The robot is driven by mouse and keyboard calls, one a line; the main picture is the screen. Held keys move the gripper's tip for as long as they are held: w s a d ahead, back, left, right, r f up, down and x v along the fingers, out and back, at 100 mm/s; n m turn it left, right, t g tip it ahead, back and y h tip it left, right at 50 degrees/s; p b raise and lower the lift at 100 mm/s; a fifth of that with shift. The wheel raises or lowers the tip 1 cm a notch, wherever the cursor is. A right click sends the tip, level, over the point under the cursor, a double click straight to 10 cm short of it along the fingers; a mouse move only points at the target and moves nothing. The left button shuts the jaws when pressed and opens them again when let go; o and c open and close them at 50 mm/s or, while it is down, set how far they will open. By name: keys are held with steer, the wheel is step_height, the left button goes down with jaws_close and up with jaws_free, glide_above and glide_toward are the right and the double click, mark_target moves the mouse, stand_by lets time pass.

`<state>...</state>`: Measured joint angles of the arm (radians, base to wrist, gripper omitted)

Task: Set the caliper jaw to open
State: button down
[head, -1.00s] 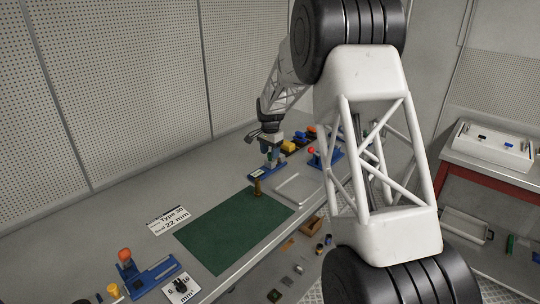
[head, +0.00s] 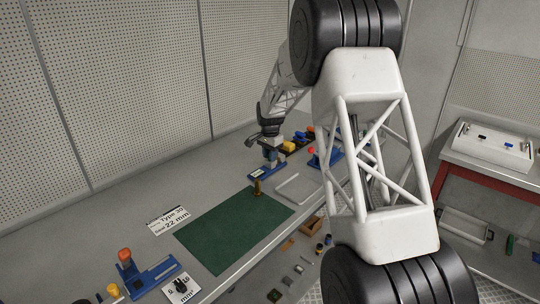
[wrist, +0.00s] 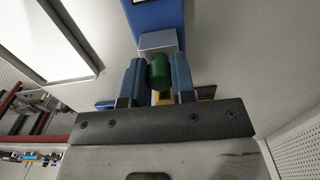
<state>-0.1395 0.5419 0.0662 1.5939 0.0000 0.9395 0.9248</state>
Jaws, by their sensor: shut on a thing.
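A blue-based device (head: 262,174) with a white label stands just beyond the green mat; I take it for the caliper. In the wrist view its blue body (wrist: 155,14) and a grey block run up from the fingers. My gripper (head: 272,154) is down at this device. In the wrist view my gripper (wrist: 157,75) has its two blue fingers shut on a green knob (wrist: 159,69), one on each side. The jaw's opening is too small to read in the head view and hidden in the wrist view.
A grey tray (head: 294,189) lies to the right. Another blue device (head: 150,275) with an orange knob stands at the near left. Several small coloured parts stand behind my gripper.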

steer(key=shift+s+a, duration=0.95)
steer(key=shift+s, duration=0.05)
steer(key=c, duration=0.9)
jaws_free()
steer(key=shift+c, duration=0.2)
steer(key=shift+r, duration=0.15)
step_height(320, 180, up, 8)
steer(key=shift+f, duration=0.25)
steer(key=shift+r, duration=0.1)
